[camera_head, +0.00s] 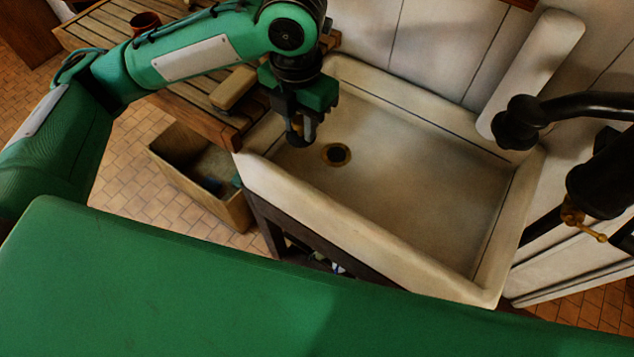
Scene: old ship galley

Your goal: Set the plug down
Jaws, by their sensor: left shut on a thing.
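My left gripper (301,136) hangs pointing down over the left end of the pale sink (430,180). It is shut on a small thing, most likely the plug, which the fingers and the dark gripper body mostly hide. The sink's drain (337,154), a dark hole with a brass ring, lies just right of and slightly below the fingertips in the picture. The drain looks uncovered. I cannot tell how high the fingertips are above the basin floor. My right gripper is not in view.
A slatted wooden draining board (190,100) adjoins the sink's left, with a tan block (234,88) and a reddish-brown cup (145,22). An open bin (170,165) stands below. A black pump (520,120) overhangs the sink's right. The basin's middle and right are clear.

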